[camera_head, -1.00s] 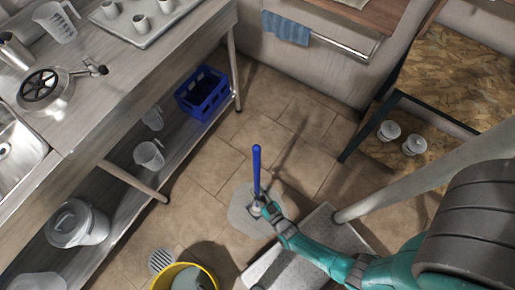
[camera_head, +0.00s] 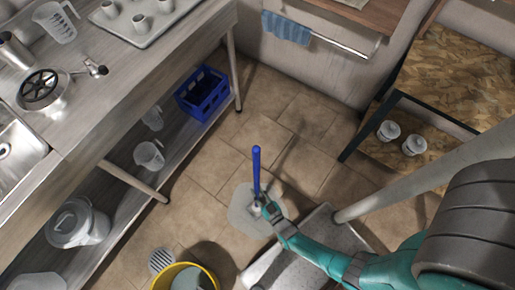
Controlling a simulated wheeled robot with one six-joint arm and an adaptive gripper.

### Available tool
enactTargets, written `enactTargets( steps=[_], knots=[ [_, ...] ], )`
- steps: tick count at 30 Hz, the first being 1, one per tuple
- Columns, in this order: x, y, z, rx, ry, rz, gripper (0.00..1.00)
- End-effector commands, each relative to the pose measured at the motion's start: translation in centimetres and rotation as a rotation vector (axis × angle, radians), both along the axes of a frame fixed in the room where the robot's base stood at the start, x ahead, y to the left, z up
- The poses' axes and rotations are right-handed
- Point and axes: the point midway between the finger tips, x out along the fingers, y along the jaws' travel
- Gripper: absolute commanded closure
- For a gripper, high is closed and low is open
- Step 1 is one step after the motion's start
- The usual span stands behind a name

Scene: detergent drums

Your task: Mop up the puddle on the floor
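The puddle (camera_head: 240,221) is a grey wet patch on the tiled floor, in the middle of the view. A mop with a blue handle (camera_head: 256,168) stands over it, its handle pointing up toward the camera. My gripper (camera_head: 261,205) is at the lower part of the visible handle and appears shut on it. My arm reaches in from the lower right. The gripper and arm cover the mop's lower end, so I cannot tell how its head touches the floor.
A yellow bucket (camera_head: 160,281) stands at the bottom, beside a round floor drain (camera_head: 162,261). A steel counter (camera_head: 110,95) with a lower shelf runs along the left, holding a blue crate (camera_head: 203,93). A table leg (camera_head: 345,153) stands right. Floor behind the puddle is clear.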

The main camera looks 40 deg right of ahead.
Motion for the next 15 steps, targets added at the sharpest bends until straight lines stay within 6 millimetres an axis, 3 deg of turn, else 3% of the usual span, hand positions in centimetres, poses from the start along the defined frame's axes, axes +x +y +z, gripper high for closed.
enactTargets(
  steps=[6, 7, 10, 15],
  knots=[
    [0.06, 0.01, 0.09, 0.0, -0.002, 0.0, 1.0],
    [0.06, 0.01, 0.09, 0.0, -0.002, 0.0, 0.75],
    [0.04, 0.01, 0.07, 0.0, -0.002, 0.0, 0.5],
    [0.01, 0.0, 0.04, 0.0, -0.001, 0.0, 0.49]
  ],
)
